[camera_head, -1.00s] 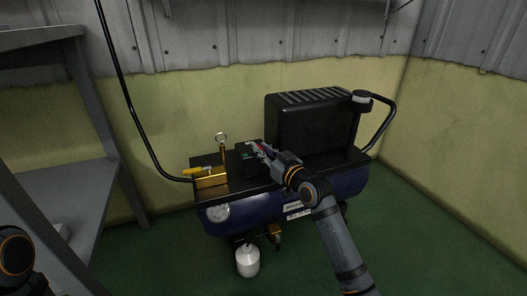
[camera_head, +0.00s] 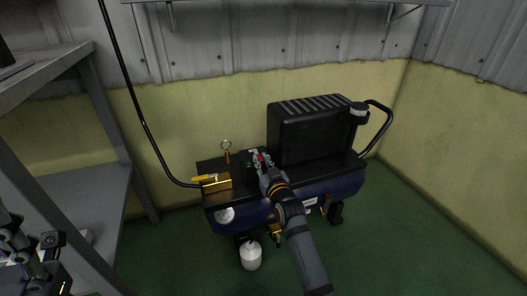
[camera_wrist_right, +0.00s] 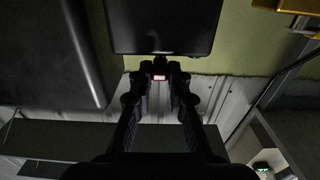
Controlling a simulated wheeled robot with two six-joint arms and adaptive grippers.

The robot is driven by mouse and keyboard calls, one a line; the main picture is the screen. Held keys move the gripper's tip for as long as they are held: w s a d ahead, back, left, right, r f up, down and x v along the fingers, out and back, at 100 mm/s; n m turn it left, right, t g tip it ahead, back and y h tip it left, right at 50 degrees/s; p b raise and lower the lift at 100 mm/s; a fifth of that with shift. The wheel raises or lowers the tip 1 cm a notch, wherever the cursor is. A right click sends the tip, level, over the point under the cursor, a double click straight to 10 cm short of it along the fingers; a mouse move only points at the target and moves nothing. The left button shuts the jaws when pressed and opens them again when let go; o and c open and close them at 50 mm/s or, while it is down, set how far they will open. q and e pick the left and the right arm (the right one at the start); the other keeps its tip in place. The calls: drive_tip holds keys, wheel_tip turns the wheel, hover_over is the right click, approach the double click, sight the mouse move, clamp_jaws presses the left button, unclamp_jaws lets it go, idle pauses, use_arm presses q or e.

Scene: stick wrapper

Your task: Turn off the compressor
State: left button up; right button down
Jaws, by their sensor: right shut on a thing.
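The compressor has a dark blue tank (camera_head: 345,185) and a large black ribbed housing (camera_head: 310,135). A small black switch box (camera_head: 246,160) sits on its top plate, partly hidden by my right gripper (camera_head: 258,158). In the right wrist view the box (camera_wrist_right: 163,25) fills the top centre, with a small lit red-and-white switch (camera_wrist_right: 160,77) at its lower edge. The fingers of my right gripper (camera_wrist_right: 160,85) are around this switch, one on each side, shut on it. My left arm's dark end (camera_head: 40,255) shows at the lower left; its jaws are unclear.
A brass valve block with a yellow handle (camera_head: 214,181) and a ring-topped fitting (camera_head: 226,150) stand left of the box. A black hose (camera_head: 140,110) runs up the wall. A white bottle (camera_head: 251,257) hangs below. Grey shelves (camera_head: 90,205) stand left; green floor is free at right.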

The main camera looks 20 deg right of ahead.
drive_tip(key=shift+a, duration=0.1)
drive_tip(key=c, duration=1.3)
unclamp_jaws()
drive_tip(key=shift+s, duration=0.1)
drive_tip(key=s, duration=1.2)
